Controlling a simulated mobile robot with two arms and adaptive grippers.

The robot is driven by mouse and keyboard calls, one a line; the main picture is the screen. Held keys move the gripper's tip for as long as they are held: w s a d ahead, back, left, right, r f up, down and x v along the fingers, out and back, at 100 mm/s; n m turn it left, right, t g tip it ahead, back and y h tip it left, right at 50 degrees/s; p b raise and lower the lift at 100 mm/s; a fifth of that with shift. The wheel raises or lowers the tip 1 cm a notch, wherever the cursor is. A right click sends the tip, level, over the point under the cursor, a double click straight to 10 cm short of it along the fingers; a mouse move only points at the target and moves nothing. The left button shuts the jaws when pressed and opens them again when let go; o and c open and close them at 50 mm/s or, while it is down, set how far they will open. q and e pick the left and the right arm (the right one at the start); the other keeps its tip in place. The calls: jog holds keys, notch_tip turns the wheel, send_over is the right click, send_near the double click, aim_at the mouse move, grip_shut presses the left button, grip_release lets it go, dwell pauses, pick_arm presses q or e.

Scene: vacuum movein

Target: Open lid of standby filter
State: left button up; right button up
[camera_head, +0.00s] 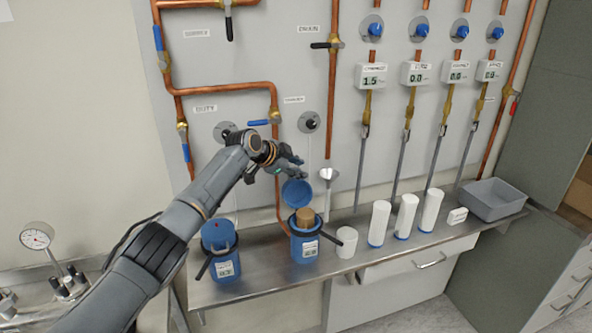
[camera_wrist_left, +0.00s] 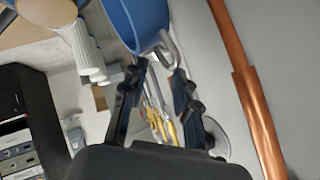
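The standby filter (camera_head: 305,248) is the right-hand blue canister on the steel bench, below a small wall label that seems to read STANDBY. Its blue lid (camera_head: 296,193) stands raised and tilted back, off the mouth, and a tan cartridge (camera_head: 305,216) shows inside. My left gripper (camera_head: 297,170) is just above the raised lid. In the left wrist view the fingers (camera_wrist_left: 158,75) are apart, with the lid (camera_wrist_left: 138,18) and its grey handle (camera_wrist_left: 170,50) just beyond the fingertips. The handle does not look clamped. My right gripper is not in view.
The other blue canister (camera_head: 221,250) stands to the left with its lid on. A white cup (camera_head: 346,242), white cylinders (camera_head: 379,223) and a grey bin (camera_head: 493,199) stand to the right. Copper pipes (camera_head: 276,150) and valves run along the wall close behind the gripper.

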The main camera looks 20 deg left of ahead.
pick_arm(q)
jog(key=shift+f, duration=0.25)
jog(key=shift+s+a, duration=0.1)
jog(key=shift+s+a+r, duration=0.25)
jog(key=shift+s, duration=0.1)
jog(key=v, duration=1.1)
jog(key=shift+w+d+r, duration=0.1)
jog(key=shift+w+d, duration=0.05)
